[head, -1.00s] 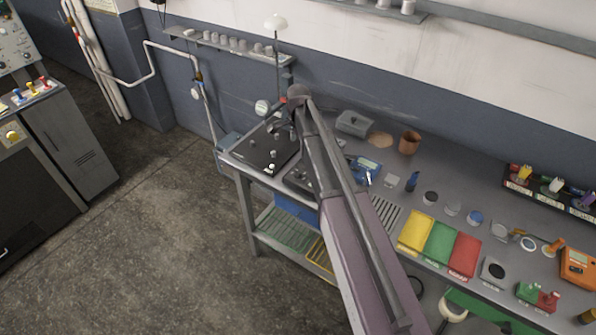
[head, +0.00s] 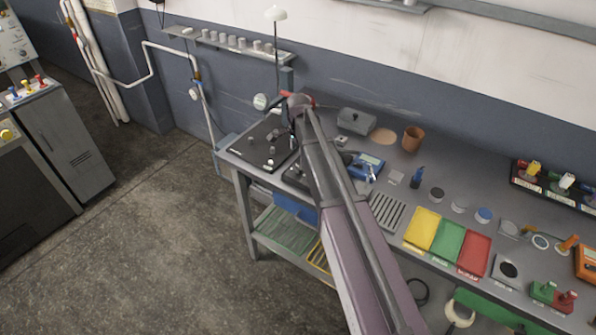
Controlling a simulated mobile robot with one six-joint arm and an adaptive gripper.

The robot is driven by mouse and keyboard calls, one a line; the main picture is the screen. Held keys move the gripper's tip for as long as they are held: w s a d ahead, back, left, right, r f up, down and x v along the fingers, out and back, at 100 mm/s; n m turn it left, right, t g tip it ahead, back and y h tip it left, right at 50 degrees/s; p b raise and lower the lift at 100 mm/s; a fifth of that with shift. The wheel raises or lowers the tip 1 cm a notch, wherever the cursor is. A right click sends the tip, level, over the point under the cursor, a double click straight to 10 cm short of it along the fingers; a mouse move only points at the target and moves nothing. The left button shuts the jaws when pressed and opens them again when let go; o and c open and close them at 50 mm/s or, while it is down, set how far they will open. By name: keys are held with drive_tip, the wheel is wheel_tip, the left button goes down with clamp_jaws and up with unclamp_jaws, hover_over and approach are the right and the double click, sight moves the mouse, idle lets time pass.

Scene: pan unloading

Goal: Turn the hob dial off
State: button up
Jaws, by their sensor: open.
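A black panel that looks like the hob (head: 250,147) lies at the left end of the grey workbench. Several small grey and pale knob-like parts stand on it. I cannot tell which is the dial or how it is set. My arm reaches up from the bottom of the picture to the bench. My gripper (head: 291,119) is at its far end, small and dark, near the right back edge of the black panel. It looks open and empty. My arm hides part of the bench right of the panel.
A grey lidded box (head: 357,121), a brown cup (head: 412,138) and a blue meter (head: 367,166) stand right of my arm. Yellow (head: 423,229), green and red trays lie along the front. A lamp (head: 276,14) rises behind the panel. The floor at left is clear.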

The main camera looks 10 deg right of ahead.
sight(298, 167)
drive_tip(key=shift+f+b, duration=3.25)
drive_tip(key=shift+f, duration=0.25)
drive_tip(key=shift+c, duration=0.2)
drive_tip(key=c, duration=1.1)
drive_tip(key=shift+n, duration=2.9)
